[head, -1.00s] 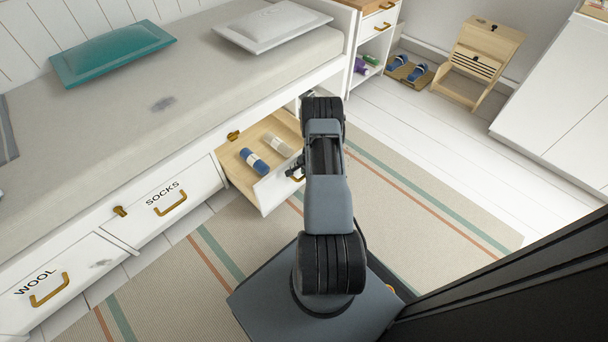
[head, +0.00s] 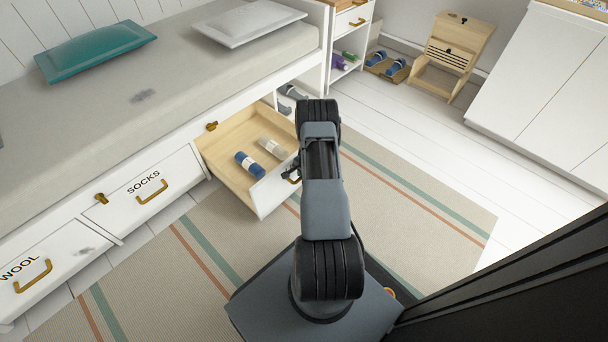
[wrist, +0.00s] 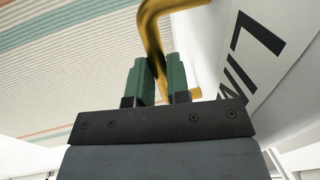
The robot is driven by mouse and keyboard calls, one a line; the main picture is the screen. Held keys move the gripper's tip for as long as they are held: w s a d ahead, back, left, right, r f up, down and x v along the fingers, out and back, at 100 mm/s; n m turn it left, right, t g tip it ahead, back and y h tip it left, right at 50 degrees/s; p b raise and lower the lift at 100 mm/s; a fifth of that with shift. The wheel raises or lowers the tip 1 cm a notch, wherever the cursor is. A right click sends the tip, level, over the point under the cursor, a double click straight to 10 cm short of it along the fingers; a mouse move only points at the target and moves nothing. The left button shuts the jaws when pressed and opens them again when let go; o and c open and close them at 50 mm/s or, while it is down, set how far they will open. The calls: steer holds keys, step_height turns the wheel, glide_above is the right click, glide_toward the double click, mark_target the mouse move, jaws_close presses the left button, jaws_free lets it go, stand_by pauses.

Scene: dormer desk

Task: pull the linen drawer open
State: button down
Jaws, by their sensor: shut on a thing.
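In the head view my gripper (head: 291,172) is small and dark at the drawer front.
The socks drawer (head: 150,195) and wool drawer (head: 50,265) are shut, to the left. Brass latches (head: 212,126) sit on the rail above. A striped rug (head: 420,200) covers the floor. A small wooden cabinet (head: 450,55) and white cupboard (head: 540,80) stand at the back right.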

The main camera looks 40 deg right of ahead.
steer(key=shift+d+r, duration=0.1)
steer(key=shift+d, duration=0.15)
steer(key=c, duration=1.3)
jaws_free()
steer(key=shift+o, duration=1)
steer(key=shift+a, duration=0.2)
step_height(320, 180, up, 13)
steer(key=s+p, duration=0.2)
steer(key=p, duration=0.3)
steer(key=shift+s+r+p, duration=0.2)
steer(key=shift+s+p, duration=0.05)
steer(key=shift+p, duration=0.05)
